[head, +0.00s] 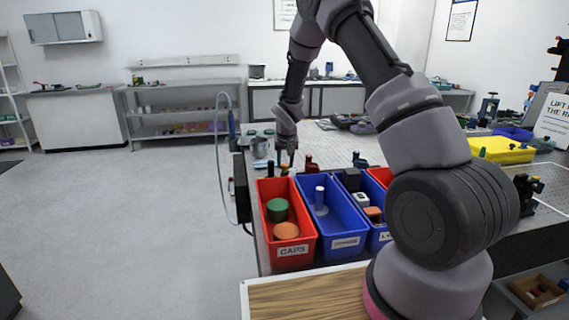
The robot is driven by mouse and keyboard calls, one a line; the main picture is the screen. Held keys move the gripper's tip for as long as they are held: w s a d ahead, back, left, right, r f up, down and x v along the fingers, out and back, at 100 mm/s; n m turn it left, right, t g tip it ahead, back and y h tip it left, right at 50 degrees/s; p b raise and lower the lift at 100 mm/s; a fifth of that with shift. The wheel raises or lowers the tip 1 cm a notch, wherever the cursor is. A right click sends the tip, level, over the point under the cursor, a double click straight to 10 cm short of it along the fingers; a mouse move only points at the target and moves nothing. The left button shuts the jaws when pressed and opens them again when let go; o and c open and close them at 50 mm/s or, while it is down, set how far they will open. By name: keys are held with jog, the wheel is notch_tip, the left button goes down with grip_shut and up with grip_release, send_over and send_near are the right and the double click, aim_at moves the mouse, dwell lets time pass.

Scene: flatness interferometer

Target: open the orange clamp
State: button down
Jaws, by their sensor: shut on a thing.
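My gripper (286,158) is small in the head view, pointing down at the far end of the bins, over the near left part of the bench. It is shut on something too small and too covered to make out. I cannot pick out an orange clamp for certain. A small dark red fixture (310,163) stands just right of my gripper, and a black upright piece (270,169) stands just left of it. Any clamp between or behind the fingers is hidden.
A red bin (292,250) labelled CAPS holds a green and an orange round piece. Blue bins (345,243) stand to its right. A metal mug (260,148) stands left of my gripper. A yellow tray (502,149) lies at right. My arm hides part of the bench.

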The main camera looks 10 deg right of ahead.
jog(key=n+y, duration=0.1)
jog(key=n, duration=0.3)
jog(key=shift+d+y, duration=0.35)
jog(key=shift+y, duration=0.05)
jog(key=shift+w+n+g+y, duration=0.1)
jog(key=shift+n+g+y, duration=0.25)
jog(key=shift+n, duration=1.05)
jog(key=shift+w+n+g+y, duration=0.15)
jog(key=shift+n+y, duration=0.3)
jog(key=shift+n, duration=0.95)
jog(key=shift+s, duration=0.1)
jog(key=shift+d, duration=0.1)
jog(key=shift+c, duration=2.2)
grip_release()
jog(key=v, duration=1)
jog(key=shift+r, duration=0.4)
jog(key=shift+s+d, duration=0.1)
